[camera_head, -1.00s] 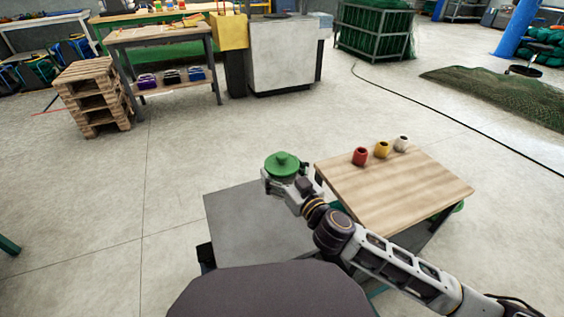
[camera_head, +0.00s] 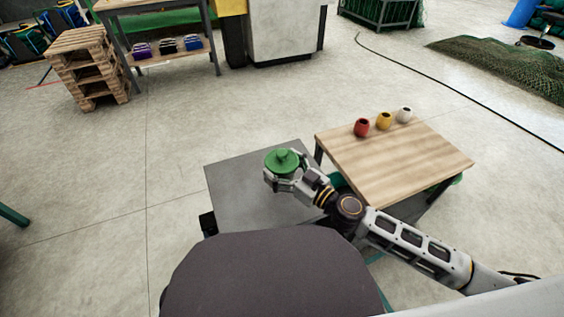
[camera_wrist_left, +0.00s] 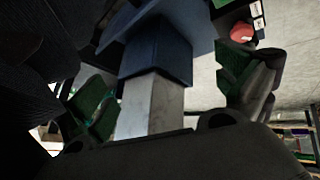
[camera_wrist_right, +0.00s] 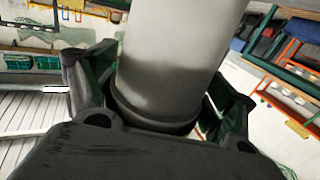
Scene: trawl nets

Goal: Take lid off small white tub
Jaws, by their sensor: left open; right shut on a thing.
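A round green lid (camera_head: 284,161) with a knob shows from above at my right gripper (camera_head: 284,183), over the grey surface. In the right wrist view a pale cylinder, apparently the small white tub (camera_wrist_right: 170,60), stands between the fingers of my right gripper (camera_wrist_right: 160,105), which is shut on it. The tub's body is mostly hidden under the lid and behind the fingers in the head view. My left gripper (camera_wrist_left: 165,95) shows only in its wrist view, with its fingers spread wide and no held thing clear between them.
A wooden table (camera_head: 390,175) stands at the right, with a red pot (camera_head: 362,128), a yellow pot (camera_head: 384,121) and a white pot (camera_head: 404,115) at its far edge. Stacked pallets (camera_head: 88,65) stand at the back left. The floor between is clear.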

